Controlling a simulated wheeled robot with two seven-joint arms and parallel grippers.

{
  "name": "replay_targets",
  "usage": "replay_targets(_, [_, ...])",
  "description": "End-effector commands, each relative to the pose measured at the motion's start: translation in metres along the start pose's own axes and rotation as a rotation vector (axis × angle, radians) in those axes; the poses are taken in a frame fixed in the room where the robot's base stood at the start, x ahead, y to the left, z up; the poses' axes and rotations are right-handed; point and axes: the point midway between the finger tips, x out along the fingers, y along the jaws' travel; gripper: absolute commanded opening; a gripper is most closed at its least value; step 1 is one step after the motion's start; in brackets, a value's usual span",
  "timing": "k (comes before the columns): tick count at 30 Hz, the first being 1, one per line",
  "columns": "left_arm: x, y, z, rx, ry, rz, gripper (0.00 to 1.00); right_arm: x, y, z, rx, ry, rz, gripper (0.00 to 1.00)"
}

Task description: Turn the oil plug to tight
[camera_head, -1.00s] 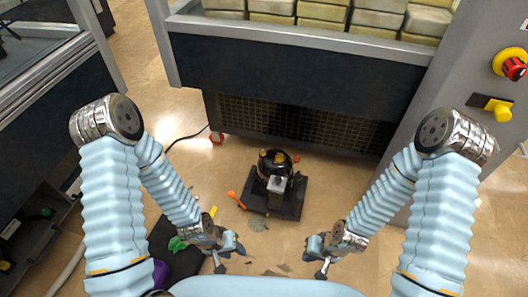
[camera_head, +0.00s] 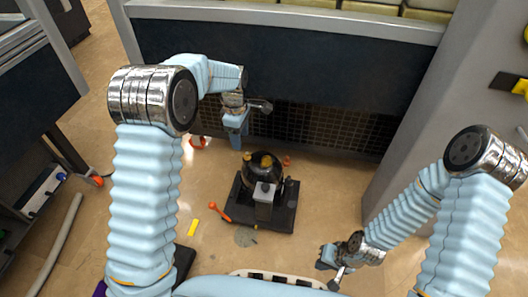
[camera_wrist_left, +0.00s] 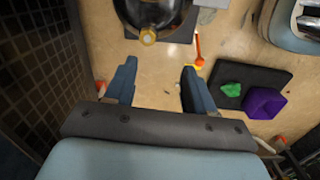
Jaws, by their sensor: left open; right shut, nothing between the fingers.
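The black vacuum pump (camera_head: 263,176) stands on a dark base plate (camera_head: 283,219) on the floor. Two yellow caps sit on its top, one in the middle (camera_head: 266,160) and one at its left (camera_head: 247,157); I cannot tell for sure which is the oil plug. My left gripper (camera_head: 238,140) is above and behind the pump. In the left wrist view its fingers (camera_wrist_left: 158,88) are spread and empty, with a yellow cap (camera_wrist_left: 148,36) beyond them, not between them. My right gripper (camera_head: 331,270) is shut and empty, low at the front right of the pump.
An orange-handled tool (camera_head: 220,212) and a yellow piece (camera_head: 193,228) lie left of the pump. A dark cabinet with a grille (camera_head: 325,130) stands close behind my left gripper. A black mat (camera_wrist_left: 262,82) holds green and purple items. Floor right of the pump is clear.

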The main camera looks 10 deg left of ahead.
Motion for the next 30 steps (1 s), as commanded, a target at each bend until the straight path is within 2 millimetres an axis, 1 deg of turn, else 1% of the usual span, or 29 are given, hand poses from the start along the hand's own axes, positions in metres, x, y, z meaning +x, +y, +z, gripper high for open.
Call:
replay_targets(1, [-0.014,0.006,0.0,-0.062,0.015,0.005,0.54,0.009,0.004,0.0,0.0,0.0,0.0,0.0])
replay_targets(3, [-0.031,0.009,0.0,-0.13,0.027,0.001,0.54,0.011,0.004,0.0,0.001,0.0,0.0,0.0])
replay_targets(5, [-0.036,0.009,0.0,-0.16,0.033,-0.003,0.54,0.012,0.005,0.0,0.001,0.0,0.0,0.0])
replay_targets(7, [-0.033,0.009,-0.001,-0.171,0.034,-0.005,0.54,0.013,0.005,0.0,0.001,0.0,0.0,0.0])
replay_targets(11, [-0.009,0.008,-0.001,-0.171,0.033,-0.009,0.54,0.019,0.007,0.0,0.001,0.002,0.0,0.0])
replay_targets(18, [0.049,0.008,-0.003,-0.17,0.033,-0.009,0.54,0.032,0.013,-0.001,0.002,0.006,0.0,0.0])
replay_targets(21, [0.068,0.007,-0.004,-0.169,0.033,-0.009,0.54,0.037,0.014,-0.001,0.002,0.007,0.001,0.0])
replay_targets(25, [0.086,0.008,-0.004,-0.168,0.032,-0.007,0.54,0.04,0.016,-0.001,0.003,0.008,0.001,0.0])
replay_targets(30, [0.096,0.008,-0.004,-0.168,0.032,-0.006,0.54,0.042,0.016,-0.002,0.003,0.009,0.001,0.0])
